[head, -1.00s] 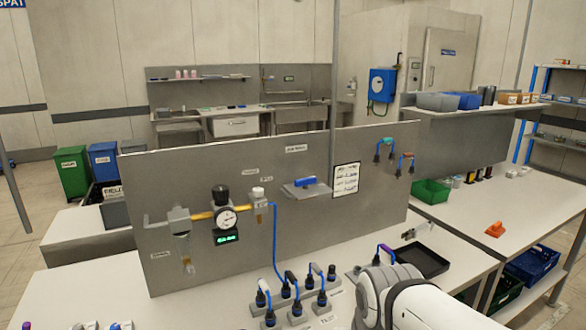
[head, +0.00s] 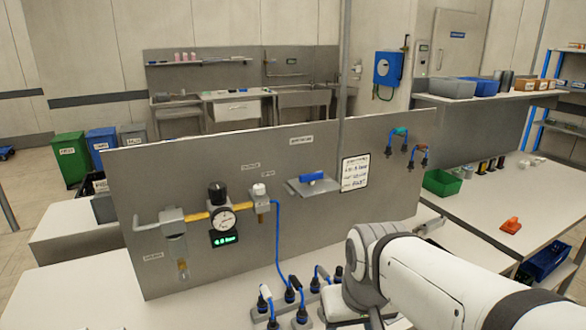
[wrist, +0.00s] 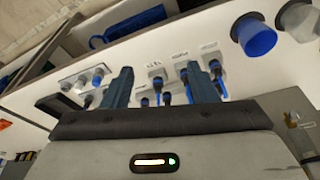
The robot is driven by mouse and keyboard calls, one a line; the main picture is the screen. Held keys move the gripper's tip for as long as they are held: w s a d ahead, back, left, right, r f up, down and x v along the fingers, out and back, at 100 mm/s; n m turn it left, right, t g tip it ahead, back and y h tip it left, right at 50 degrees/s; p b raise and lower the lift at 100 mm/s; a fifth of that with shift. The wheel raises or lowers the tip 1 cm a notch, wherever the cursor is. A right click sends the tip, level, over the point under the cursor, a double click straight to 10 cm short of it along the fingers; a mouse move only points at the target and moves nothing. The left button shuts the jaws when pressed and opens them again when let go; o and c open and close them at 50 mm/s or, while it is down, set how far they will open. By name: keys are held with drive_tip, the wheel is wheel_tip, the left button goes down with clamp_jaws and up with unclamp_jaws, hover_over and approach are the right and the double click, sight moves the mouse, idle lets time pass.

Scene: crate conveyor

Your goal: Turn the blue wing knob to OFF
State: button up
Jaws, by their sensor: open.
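I cannot clearly make out a blue wing knob or an OFF mark in either view. A blue bar-shaped piece (head: 312,177) sits at a small grey ledge on the upright grey panel; I cannot tell whether it is the knob. In the wrist view, a large blue round piece (wrist: 257,38) shows at the upper right, of unclear kind. My gripper (wrist: 161,82) is open, its two dark fingers apart with nothing held between them. White surface and blue-ended plugs show beyond the fingertips. In the head view my white arm hides the gripper.
The grey panel (head: 150,200) stands upright on the bench, carrying a gauge (head: 222,219) with a green display and a blue hose. Several blue plugs (head: 290,292) stand at the bench front. A green bin (head: 441,182) and an orange object (head: 511,225) lie on the right bench.

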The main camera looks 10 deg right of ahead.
sight(312, 173)
drive_tip(key=o, duration=0.6)
drive_tip(key=w+r+p, duration=0.1)
drive_tip(key=w+r, duration=0.5)
drive_tip(key=w, duration=0.3)
drive_tip(key=w+r+n+p, duration=0.1)
drive_tip(key=w+r, duration=0.5)
drive_tip(key=w, duration=0.3)
drive_tip(key=shift+r+n+t+y, duration=0.3)
drive_tip(key=shift+r+t+y, duration=0.1)
drive_tip(key=shift+o, duration=0.4)
drive_tip(key=w+r+n+p, duration=0.1)
drive_tip(key=w+r, duration=0.2)
drive_tip(key=w, duration=0.4)
drive_tip(key=w+r+p, duration=0.1)
drive_tip(key=w+r, duration=0.3)
drive_tip(key=w, duration=0.3)
drive_tip(key=shift+w+d+n+t+y, duration=0.25)
drive_tip(key=shift+n+t+y, duration=0.05)
drive_tip(key=shift+n, duration=0.1)
drive_tip(key=x, duration=0.8)
drive_tip(key=shift+w+r+p, duration=0.2)
drive_tip(key=shift+w+p, duration=0.15)
drive_tip(key=shift+p, duration=0.05)
drive_tip(key=c, duration=1)
